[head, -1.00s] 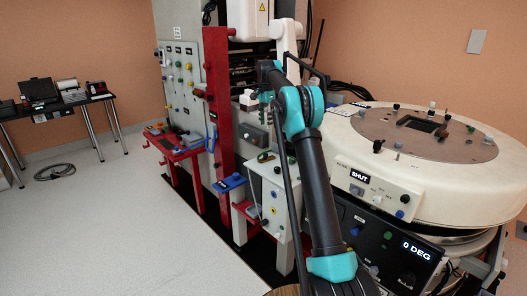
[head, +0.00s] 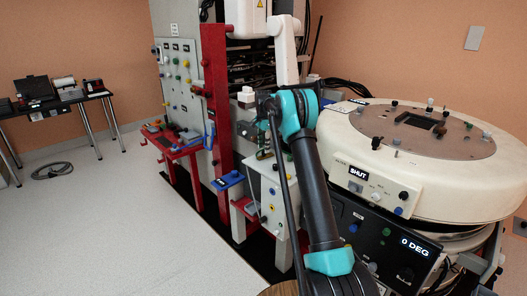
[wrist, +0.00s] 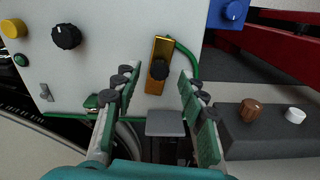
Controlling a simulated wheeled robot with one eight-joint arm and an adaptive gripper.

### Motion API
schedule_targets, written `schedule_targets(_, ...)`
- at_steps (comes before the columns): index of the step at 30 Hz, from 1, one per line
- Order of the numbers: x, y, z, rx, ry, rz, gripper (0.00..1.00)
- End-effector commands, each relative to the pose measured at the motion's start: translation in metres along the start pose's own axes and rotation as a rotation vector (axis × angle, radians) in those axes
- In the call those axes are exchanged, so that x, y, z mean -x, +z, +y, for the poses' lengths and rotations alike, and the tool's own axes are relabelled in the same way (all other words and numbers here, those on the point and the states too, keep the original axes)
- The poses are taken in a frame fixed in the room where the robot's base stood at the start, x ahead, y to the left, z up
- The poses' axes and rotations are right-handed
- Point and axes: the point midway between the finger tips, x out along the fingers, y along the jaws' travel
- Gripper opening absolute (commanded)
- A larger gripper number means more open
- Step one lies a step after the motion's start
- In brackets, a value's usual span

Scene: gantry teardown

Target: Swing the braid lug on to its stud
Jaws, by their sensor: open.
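A brass bar with a black knob (wrist: 159,62), which looks like the braid lug, stands upright against a pale panel (wrist: 110,45) in the wrist view. A green braid or cable (wrist: 188,52) curves from its top down to the right. My gripper (wrist: 157,98) is open, its green-padded fingers on either side of the bar's lower end, with visible gaps. I cannot tell how deep the bar lies between them. A small grey wing-shaped part (wrist: 46,92) is on the panel at left; no stud can be made out for certain. In the head view my arm largely hides the gripper.
A black knob (wrist: 66,36) and a yellow button (wrist: 13,28) are left of the bar. A dark grey box (wrist: 265,135) with brown and white knobs lies close to the right finger. In the head view, a red post (head: 216,100) and the big cream ring (head: 345,125) flank my arm.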

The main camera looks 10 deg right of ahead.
Motion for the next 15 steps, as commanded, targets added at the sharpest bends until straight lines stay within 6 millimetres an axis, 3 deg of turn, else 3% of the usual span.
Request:
schedule_targets(6,-0.021,0.0,0.0,0.0,0.0,0.0,0.42)
schedule_targets(15,-0.025,0.0,0.0,0.0,0.0,0.0,0.42)
